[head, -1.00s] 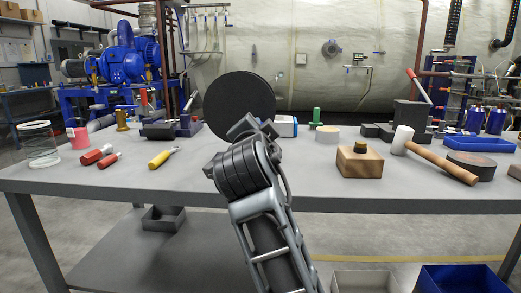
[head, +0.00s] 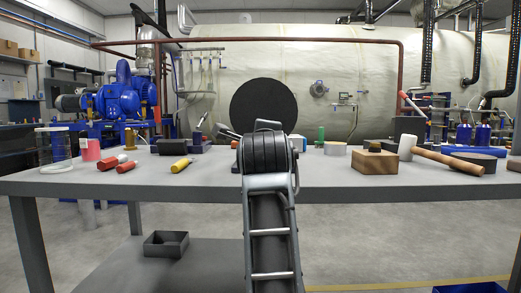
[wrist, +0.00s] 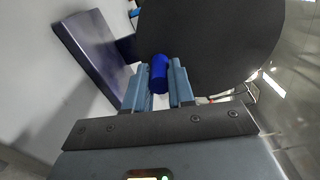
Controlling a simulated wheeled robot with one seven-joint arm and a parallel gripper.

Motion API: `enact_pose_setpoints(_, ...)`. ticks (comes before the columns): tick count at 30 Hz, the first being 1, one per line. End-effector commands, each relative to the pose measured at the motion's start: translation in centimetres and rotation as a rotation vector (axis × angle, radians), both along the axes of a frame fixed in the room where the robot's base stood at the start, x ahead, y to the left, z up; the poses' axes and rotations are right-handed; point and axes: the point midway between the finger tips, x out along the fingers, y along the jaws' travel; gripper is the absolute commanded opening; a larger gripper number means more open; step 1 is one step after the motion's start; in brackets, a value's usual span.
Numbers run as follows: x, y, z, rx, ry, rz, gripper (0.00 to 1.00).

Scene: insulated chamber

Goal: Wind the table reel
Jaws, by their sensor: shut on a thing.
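The table reel shows as a large black disc (head: 264,108) standing upright at the back of the grey table in the head view. The black disc (wrist: 215,40) also fills the upper right of the wrist view. A blue cylindrical handle (wrist: 158,68) stands out in front of the disc. My gripper (wrist: 159,82) is shut on this blue handle, with one finger on each side of it. A dark purple block (wrist: 92,50) lies to the left in the wrist view. In the head view my arm hides the gripper, the handle and the disc's lower part.
Left on the table (head: 220,190) are a glass cylinder (head: 62,148), red tools (head: 107,163) and a yellow-handled tool (head: 181,165). Right are a wooden block (head: 375,163), a mallet (head: 450,159) and a dark disc (head: 475,160). The table's front middle is mostly clear.

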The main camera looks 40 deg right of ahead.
Motion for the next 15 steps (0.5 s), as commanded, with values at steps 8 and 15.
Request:
enact_pose_setpoints(8, 0.39, -0.16, -0.29, 0.087, -0.058, -0.001, 0.0)
enact_pose_setpoints(15, 0.47, -0.17, -0.21, 0.108, -0.072, -0.002, 0.0)
